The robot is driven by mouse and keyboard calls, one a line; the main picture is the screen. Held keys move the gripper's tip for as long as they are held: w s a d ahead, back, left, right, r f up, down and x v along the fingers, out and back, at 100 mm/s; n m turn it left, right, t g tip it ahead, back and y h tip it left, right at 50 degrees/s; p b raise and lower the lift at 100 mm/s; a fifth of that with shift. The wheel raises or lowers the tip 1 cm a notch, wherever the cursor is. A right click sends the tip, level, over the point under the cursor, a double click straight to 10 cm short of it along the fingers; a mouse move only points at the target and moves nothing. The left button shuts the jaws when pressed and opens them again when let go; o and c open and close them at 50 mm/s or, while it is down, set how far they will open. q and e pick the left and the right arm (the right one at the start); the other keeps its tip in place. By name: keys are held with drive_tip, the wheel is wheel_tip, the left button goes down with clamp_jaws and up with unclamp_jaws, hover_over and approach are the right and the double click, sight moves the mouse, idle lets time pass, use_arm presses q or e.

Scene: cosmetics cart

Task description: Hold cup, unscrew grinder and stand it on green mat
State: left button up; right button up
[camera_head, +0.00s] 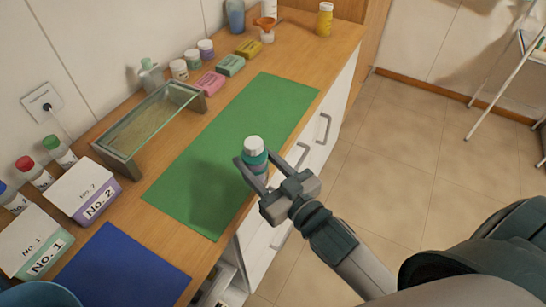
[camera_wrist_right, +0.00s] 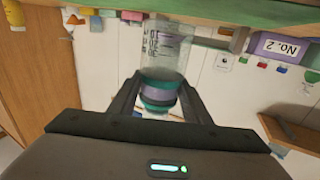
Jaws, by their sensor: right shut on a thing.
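My right gripper (camera_head: 257,167) is shut on a grinder (camera_head: 254,146) with a white top and a teal and purple collar. In the right wrist view, which is upside down, the fingers (camera_wrist_right: 160,95) close on the collar of the grinder (camera_wrist_right: 160,93), and its clear body with dark print points toward the counter. The head view shows it upright over the front part of the green mat (camera_head: 270,100); whether it touches the mat is unclear. No separate cup can be made out for sure. My left gripper is out of view.
A glass-topped stand (camera_head: 150,130) is left of the mat, with pink (camera_head: 210,83), green (camera_head: 231,65) and yellow (camera_head: 248,48) blocks behind. White boxes No.1 (camera_head: 35,243) and No.2 (camera_head: 83,190), a blue mat (camera_head: 120,270) and a blue round vessel (camera_head: 40,293) are near left.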

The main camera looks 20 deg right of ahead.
drive_tip(key=w+a+n+g+y, duration=0.3)
drive_tip(key=w+a+n+y, duration=0.1)
drive_tip(key=a+y, duration=0.3)
drive_tip(key=shift+w+a+f+n+g, duration=0.15)
drive_tip(key=shift+a+n+g, duration=0.25)
drive_tip(key=shift+a, duration=0.8)
